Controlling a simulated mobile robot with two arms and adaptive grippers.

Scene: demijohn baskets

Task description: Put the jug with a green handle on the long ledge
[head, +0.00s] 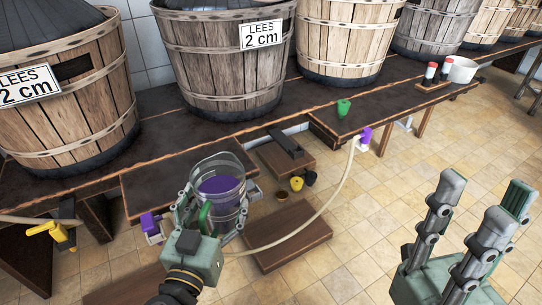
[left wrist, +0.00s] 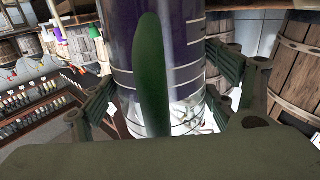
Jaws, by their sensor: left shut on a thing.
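The jug (head: 220,186) is clear with purple liquid inside and a green handle (head: 205,217). My left gripper (head: 212,208) is shut on it, with fingers at both sides. In the left wrist view the green handle (left wrist: 152,75) stands in front of the jug (left wrist: 185,70), between the fingers of the left gripper (left wrist: 160,95). The jug looks roughly upright, in front of a dark wooden board (head: 148,187). The long dark ledge (head: 400,82) runs under the baskets. My right gripper (head: 482,215) is open and empty at the lower right, over the floor.
Large wooden baskets (head: 222,65) stand along the back. A green object (head: 343,107), a small rack with bottles (head: 431,78) and a white bowl (head: 462,70) are on the right part. A pale hose (head: 325,205) curves past a low wooden platform (head: 285,235). Tiled floor is free at right.

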